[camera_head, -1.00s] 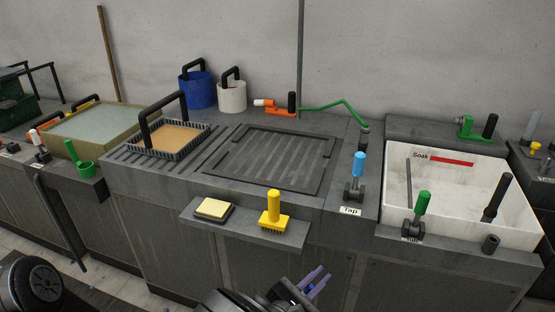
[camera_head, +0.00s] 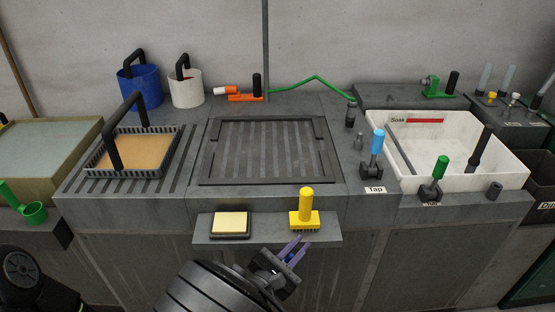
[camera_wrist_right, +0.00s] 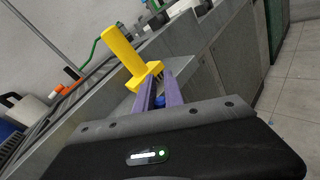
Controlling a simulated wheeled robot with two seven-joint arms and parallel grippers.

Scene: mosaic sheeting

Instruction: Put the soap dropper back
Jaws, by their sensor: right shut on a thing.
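My right gripper (camera_head: 297,246) is shut on a small blue thing, probably the soap dropper (camera_head: 290,256), in front of the small shelf. In the right wrist view the blue piece (camera_wrist_right: 159,100) shows low between the purple fingers (camera_wrist_right: 160,88); most of it is hidden, so its shape cannot be told. The fingertips appear close to the yellow-handled brush (camera_wrist_right: 128,52), which stands upright on the shelf. At the far right of the head view, several small items with grey, yellow and white tops (camera_head: 492,97) stand on a dark unit. My left gripper is out of view.
The shelf (camera_head: 268,232) also holds a yellow sponge-like block (camera_head: 230,223). Behind it is a ribbed drain panel (camera_head: 262,135), with a basket (camera_head: 133,151) at left. The blue-handled tap lever (camera_head: 375,145) and white Soak basin (camera_head: 440,132) stand at right.

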